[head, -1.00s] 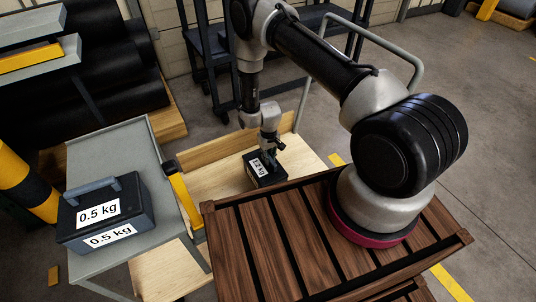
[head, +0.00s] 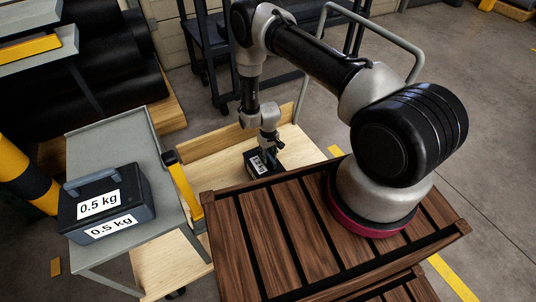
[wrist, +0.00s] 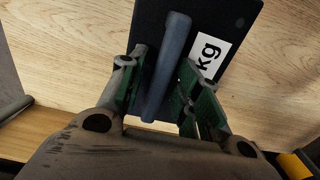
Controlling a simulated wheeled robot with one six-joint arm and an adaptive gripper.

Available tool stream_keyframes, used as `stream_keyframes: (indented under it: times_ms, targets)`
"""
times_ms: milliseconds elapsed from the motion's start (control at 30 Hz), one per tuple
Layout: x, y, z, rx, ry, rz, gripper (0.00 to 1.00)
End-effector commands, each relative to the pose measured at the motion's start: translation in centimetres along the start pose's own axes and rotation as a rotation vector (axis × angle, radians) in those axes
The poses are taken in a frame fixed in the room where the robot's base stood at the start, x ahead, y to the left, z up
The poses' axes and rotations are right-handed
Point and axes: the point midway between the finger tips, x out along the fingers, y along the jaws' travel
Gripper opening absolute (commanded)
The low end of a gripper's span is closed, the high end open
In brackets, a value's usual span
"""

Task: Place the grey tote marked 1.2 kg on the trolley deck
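The dark tote (head: 262,166) rests on the pale wooden trolley deck (head: 218,168), beyond the brown slatted top. Its white label is partly covered now; it reads 1.2 kg in the earlier head frame. My gripper (head: 268,153) is down at the top of the tote. In the wrist view, the tote (wrist: 225,22) has a blue-grey bar handle and a label ending in "kg". My gripper's green-padded fingers (wrist: 163,98) stand on either side of the handle, apart, with gaps beside it. The tote's underside is hidden.
A second tote marked 0.5 kg (head: 130,196) stands on a grey side table (head: 110,135) at left. The brown slatted top (head: 265,245) lies nearest. A yellow bar (head: 184,190) rises between the table and the deck. Bare deck shows around the 1.2 kg tote.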

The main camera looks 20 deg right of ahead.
Motion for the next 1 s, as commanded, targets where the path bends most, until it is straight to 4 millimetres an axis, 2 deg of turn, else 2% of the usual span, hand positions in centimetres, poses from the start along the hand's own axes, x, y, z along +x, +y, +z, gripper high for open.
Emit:
stream_keyframes:
  times_ms: [267,367,467,800,1000]
  targets:
    - [-0.1,0.0,0.0,0.000,0.000,0.000,0.37]
    - [-0.7,0.0,-0.1,0.000,0.002,0.000,0.37]
    - [-2.3,0.0,-0.1,0.000,0.002,0.000,0.37]
    - [-9.7,0.0,-0.1,0.000,0.002,0.000,0.37]
    - [-11.9,0.0,0.0,0.000,0.001,0.000,0.37]
